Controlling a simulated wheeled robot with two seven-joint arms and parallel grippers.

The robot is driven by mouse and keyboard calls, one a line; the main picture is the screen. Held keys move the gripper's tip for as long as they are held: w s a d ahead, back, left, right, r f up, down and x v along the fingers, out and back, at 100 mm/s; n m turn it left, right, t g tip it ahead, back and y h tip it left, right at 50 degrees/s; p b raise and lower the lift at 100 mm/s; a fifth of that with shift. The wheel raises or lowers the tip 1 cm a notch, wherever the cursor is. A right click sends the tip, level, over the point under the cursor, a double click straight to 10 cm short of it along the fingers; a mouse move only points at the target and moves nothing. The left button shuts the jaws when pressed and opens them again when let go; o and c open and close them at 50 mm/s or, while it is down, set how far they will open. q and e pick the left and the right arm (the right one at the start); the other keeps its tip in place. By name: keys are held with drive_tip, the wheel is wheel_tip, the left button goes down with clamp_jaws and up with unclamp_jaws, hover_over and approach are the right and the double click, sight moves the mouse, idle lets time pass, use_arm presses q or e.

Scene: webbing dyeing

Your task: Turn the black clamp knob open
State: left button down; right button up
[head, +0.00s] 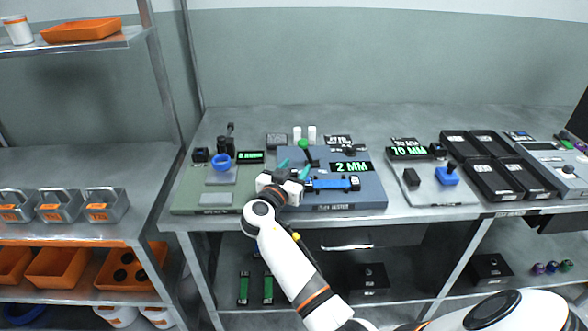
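My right gripper (294,168) reaches in from the lower right and is over the left part of the blue station board (340,201). Its two teal fingertips stand apart with nothing clearly held between them. A small black knob-like part (350,150) sits at the back of this board, right of the gripper; I cannot tell for sure that it is the clamp knob. A blue strip-like part (330,184) with black ends lies just right of the gripper. A lever with a green ball (304,144) stands behind the gripper. My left gripper is not in view.
A "2 MM" display (351,167) is on the blue board. A green-grey board (189,199) with a blue ring (221,161) is to the left. A grey board (425,195) with a blue-based joystick (447,175) and black trays (492,183) are to the right. The back of the table is mostly clear.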

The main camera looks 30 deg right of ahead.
drive_tip(key=c, duration=0.9)
